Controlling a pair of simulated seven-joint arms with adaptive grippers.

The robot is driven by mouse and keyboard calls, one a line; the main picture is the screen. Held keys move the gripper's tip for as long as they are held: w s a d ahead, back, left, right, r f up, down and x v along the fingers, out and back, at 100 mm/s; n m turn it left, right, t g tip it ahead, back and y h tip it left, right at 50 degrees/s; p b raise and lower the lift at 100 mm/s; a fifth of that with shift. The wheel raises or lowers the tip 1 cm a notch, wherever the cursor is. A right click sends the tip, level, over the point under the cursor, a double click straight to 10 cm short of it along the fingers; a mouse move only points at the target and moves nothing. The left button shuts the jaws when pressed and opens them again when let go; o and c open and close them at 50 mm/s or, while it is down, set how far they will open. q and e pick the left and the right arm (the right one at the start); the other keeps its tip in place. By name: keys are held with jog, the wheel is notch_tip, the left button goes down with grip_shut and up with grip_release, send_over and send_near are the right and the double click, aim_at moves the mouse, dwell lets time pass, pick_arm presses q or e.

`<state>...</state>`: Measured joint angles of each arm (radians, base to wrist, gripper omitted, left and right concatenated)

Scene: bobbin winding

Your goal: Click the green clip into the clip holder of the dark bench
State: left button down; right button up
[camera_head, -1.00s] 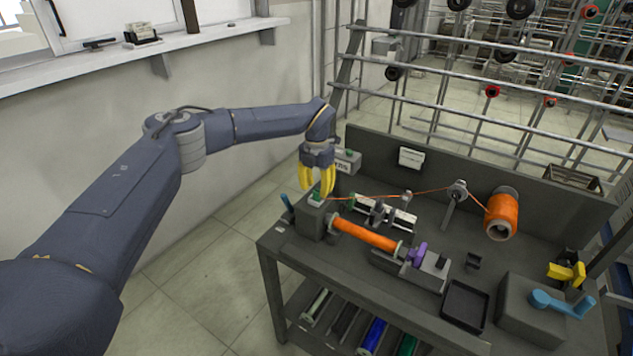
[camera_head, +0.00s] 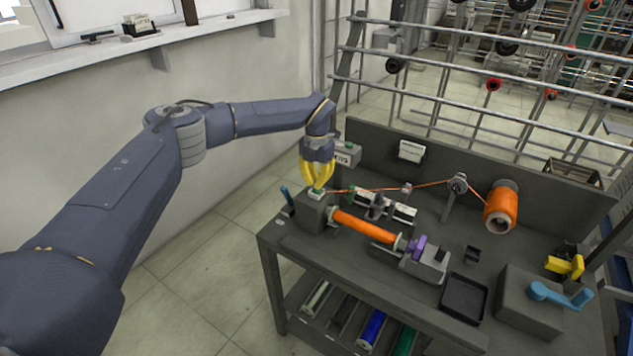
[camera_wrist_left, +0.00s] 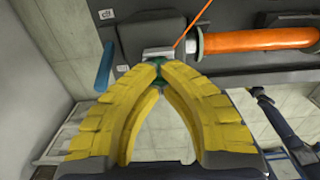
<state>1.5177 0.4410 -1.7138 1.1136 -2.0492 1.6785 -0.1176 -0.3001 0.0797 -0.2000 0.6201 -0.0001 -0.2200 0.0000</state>
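My left gripper (camera_head: 317,188) has yellow fingers and comes down over the left end of the dark bench (camera_head: 350,258). Its fingertips are closed together around the small green clip (camera_wrist_left: 155,63), which is mostly covered by them. Just beyond the tips in the left wrist view is a pale metal block (camera_wrist_left: 158,53), seemingly the clip holder, on top of the dark box (camera_head: 312,214). The clip is at or touching this block; whether it is seated I cannot tell. My right gripper is not in view.
An orange thread (camera_head: 385,189) runs from beside the clip to the orange spool (camera_head: 501,209). An orange-wound bobbin (camera_head: 364,229) lies right of the box. A blue lever (camera_head: 287,197) stands at its left. An empty black tray (camera_head: 464,299) is at the front right.

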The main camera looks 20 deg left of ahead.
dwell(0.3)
pick_arm(q)
jog(key=shift+r, duration=2.2)
jog(key=c, duration=2.2)
grip_release()
jog(key=c, duration=1.4)
grip_release()
jog(key=shift+o, duration=0.2)
